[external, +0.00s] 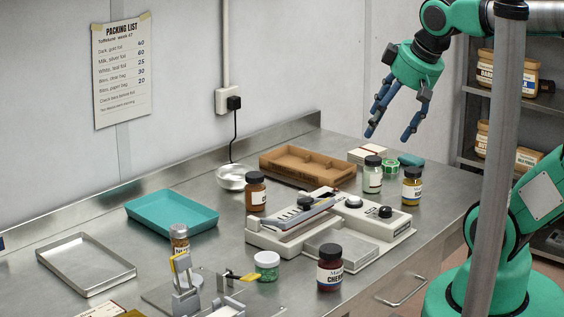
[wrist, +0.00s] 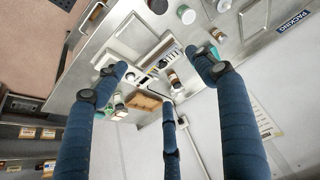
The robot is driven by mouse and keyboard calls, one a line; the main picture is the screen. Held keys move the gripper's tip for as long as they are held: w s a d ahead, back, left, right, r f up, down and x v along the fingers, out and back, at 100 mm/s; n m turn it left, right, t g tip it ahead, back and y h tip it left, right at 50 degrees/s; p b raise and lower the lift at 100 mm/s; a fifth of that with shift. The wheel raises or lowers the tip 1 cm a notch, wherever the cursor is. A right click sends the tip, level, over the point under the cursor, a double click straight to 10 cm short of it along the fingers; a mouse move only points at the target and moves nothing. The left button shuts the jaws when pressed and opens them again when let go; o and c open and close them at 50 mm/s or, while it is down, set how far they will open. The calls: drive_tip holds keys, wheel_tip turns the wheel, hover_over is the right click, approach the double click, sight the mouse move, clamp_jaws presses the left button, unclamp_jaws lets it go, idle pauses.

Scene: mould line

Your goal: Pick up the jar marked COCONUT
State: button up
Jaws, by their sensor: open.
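No label reading COCONUT is legible. Several jars stand on the steel bench: an amber jar with dark lid (external: 255,193), a pale jar with dark lid (external: 372,177), a yellow-labelled jar (external: 412,188), a dark jar whose label begins CHERR (external: 330,270), a green jar with white lid (external: 266,266) and a small spice jar (external: 180,240). The amber jar appears in the wrist view too (wrist: 174,79). My gripper (external: 389,126) is open and empty, its blue fingers spread above the bench's back right. The wrist view shows the fingers (wrist: 160,82) apart with nothing between.
A sealing machine (external: 285,243) fills the bench's middle. Behind it are a brown divided tray (external: 305,165) and a metal bowl (external: 231,178). A teal tray (external: 172,212) and a steel tray (external: 85,265) lie left. A grey post (external: 497,170) stands in the foreground; shelves (external: 515,105) are right.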

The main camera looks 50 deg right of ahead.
drive_tip(key=w+d+r+n+g, duration=0.1)
drive_tip(key=w+d, duration=0.7)
drive_tip(key=w, duration=0.5)
drive_tip(key=n+g+p, duration=0.1)
drive_tip(key=n+g, duration=0.2)
hover_over(375, 159)
drive_tip(key=shift+y, duration=0.3)
drive_tip(key=f, duration=2.4)
drive_tip(key=shift+s, duration=0.2)
drive_tip(key=shift+d+f, duration=0.3)
drive_tip(key=shift+f, duration=0.05)
drive_tip(key=shift+n, duration=0.3)
drive_tip(key=shift+f, duration=0.1)
drive_tip(key=f, duration=0.7)
drive_tip(key=shift+w+a, duration=0.2)
drive_tip(key=shift+w, duration=0.15)
drive_tip(key=shift+w+f+b, duration=0.15)
drive_tip(key=shift+f+b, duration=0.15)
drive_tip(key=shift+f, duration=0.4)
